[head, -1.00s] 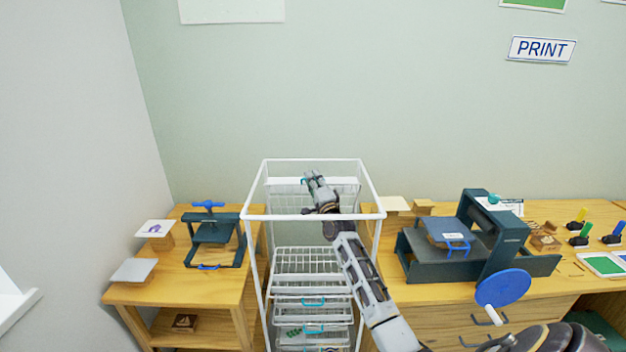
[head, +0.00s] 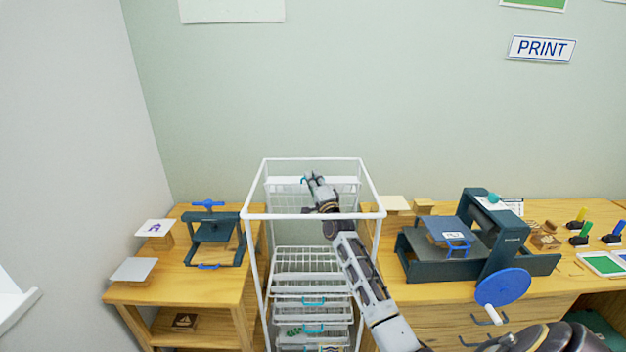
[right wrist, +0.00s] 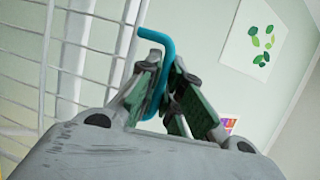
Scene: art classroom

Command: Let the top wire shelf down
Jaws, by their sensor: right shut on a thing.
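The white wire rack (head: 252,190) stands in the middle of the head view. Its top wire shelf (head: 284,186) is tipped up, standing near upright at the back inside the frame; its white wires also show at the left of the right wrist view (right wrist: 88,48). My right gripper (head: 307,181) reaches into the rack's top from the lower right. In the right wrist view, its fingers (right wrist: 168,92) are shut around the shelf's teal hooked handle (right wrist: 160,42). The fingers and arm partly hide the shelf. My left gripper is not in view.
Lower wire shelves (head: 305,260) with teal handles lie flat below. A table with a dark blue press (head: 214,232) stands close on the left. A bench with a larger press (head: 480,245) and blue wheel (head: 503,288) stands on the right, near my arm.

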